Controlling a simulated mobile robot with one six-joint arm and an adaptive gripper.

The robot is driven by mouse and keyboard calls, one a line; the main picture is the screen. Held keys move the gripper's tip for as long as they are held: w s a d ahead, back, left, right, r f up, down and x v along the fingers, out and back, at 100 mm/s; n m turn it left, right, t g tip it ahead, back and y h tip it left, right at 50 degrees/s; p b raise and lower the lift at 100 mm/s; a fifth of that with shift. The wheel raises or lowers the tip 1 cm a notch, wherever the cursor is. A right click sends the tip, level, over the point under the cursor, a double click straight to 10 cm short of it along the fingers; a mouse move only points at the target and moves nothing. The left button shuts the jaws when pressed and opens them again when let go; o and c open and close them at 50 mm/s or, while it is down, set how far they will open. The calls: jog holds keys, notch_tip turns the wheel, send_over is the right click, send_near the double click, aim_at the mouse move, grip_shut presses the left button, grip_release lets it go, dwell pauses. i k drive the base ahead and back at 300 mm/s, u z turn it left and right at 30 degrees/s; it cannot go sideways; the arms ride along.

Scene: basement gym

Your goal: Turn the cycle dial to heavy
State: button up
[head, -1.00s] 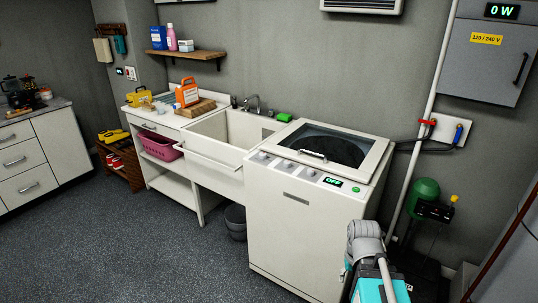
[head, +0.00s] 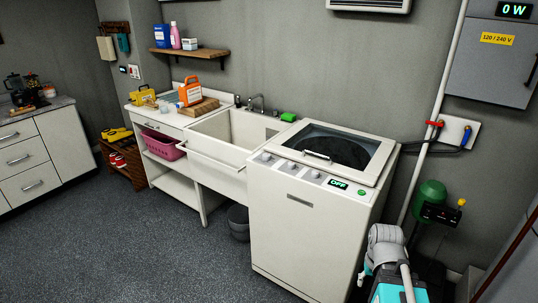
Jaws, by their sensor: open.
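The white top-loading washer (head: 300,235) stands right of centre in the head view. Its dark window lid (head: 338,150) is down. Three small grey dials sit in a row on its front control strip: a left dial (head: 266,157), a middle dial (head: 289,166) and a right dial (head: 312,175). Their labels and pointer positions are too small to read, so I cannot tell which is the cycle dial. A display (head: 338,184) reads OFF, beside a green button (head: 362,192). My gripper is not visible.
A utility sink (head: 215,150) and a counter with bottles adjoin the washer on the left. A grey bin (head: 238,222) stands on the floor beside it. The floor in front (head: 150,260) is clear.

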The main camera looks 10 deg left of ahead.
aim_at(266, 156)
jog(key=z, duration=0.05)
jog(key=i, duration=0.95)
jog(key=u, duration=0.05)
